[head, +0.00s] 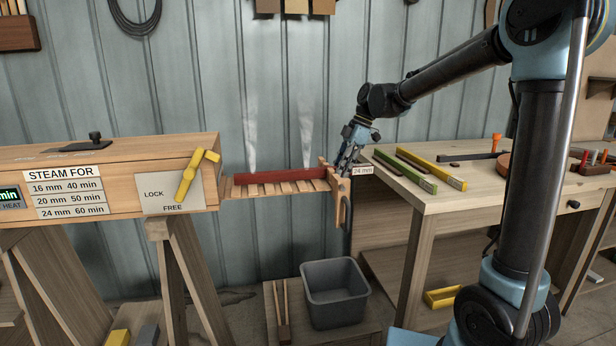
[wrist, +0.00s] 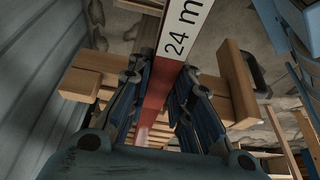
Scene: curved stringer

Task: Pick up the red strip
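The red strip (head: 285,176) lies along the slatted wooden rack (head: 245,190), with steam rising above it. Its white "24 mm" label (head: 362,170) shows at the right end, and in the wrist view the label (wrist: 183,28) is at the top. My gripper (head: 347,158) is at this right end, by the upright wooden end piece (head: 342,200). In the wrist view the red strip (wrist: 160,85) runs between the two fingers of my gripper (wrist: 165,75). The fingers look apart, with narrow gaps beside the strip; contact is hard to judge.
The wooden steam box (head: 110,165) with a yellow lock handle (head: 195,175) stands at left. A grey bin (head: 334,292) sits below the rack. The workbench (head: 450,195) at right carries green (head: 405,171) and yellow (head: 432,169) strips and tools.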

